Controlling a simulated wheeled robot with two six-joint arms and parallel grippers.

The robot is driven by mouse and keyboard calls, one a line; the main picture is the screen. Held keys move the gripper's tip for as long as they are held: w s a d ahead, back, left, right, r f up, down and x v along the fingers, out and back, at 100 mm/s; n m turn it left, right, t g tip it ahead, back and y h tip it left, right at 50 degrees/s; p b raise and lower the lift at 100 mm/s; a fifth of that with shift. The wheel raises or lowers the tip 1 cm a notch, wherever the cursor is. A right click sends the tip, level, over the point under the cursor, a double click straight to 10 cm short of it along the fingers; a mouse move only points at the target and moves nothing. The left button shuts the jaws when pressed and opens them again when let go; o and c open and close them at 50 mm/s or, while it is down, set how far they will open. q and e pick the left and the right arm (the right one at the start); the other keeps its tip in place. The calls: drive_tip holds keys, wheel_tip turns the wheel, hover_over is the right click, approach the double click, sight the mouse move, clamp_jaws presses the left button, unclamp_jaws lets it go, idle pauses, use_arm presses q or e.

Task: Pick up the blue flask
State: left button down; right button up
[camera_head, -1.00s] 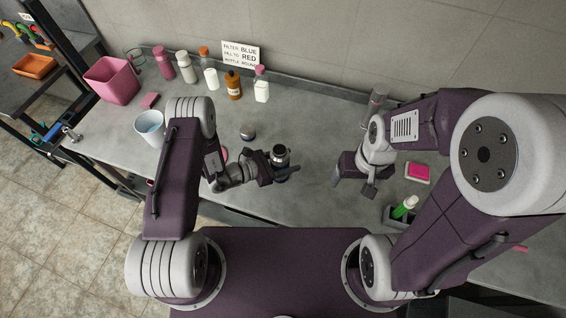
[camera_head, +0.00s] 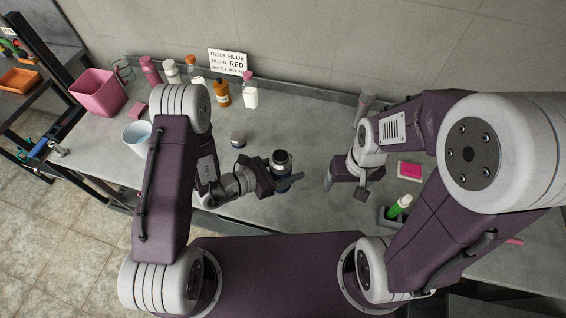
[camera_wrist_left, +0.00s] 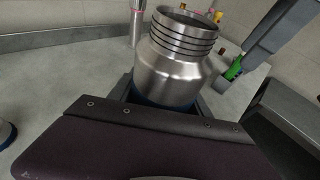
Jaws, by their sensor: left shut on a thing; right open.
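The blue flask (camera_head: 282,158) has a bare steel neck and shoulder and a blue lower body. Its mouth is uncovered in the left wrist view (camera_wrist_left: 172,70). My left gripper (camera_head: 281,182) is shut around its lower body, which the jaws mostly hide. I cannot tell whether its base is clear of the counter. My right gripper (camera_head: 345,187) is open and empty, to the right of the flask and apart from it.
A small round steel-topped piece (camera_head: 238,140) lies left of the flask. A white cup (camera_head: 136,138), pink bin (camera_head: 98,92) and several bottles stand farther left and back. A pink sponge (camera_head: 409,170) and green bottle (camera_head: 400,205) are at the right.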

use_arm(q)
drive_tip(key=s+d+r+p, duration=0.2)
drive_tip(key=s+r+p, duration=0.1)
drive_tip(key=s, duration=0.2)
drive_tip(key=shift+d+r, duration=0.3)
drive_tip(key=shift+d, duration=0.05)
drive_tip(key=shift+s+f, duration=0.1)
drive_tip(key=shift+f, duration=0.05)
idle(0.3)
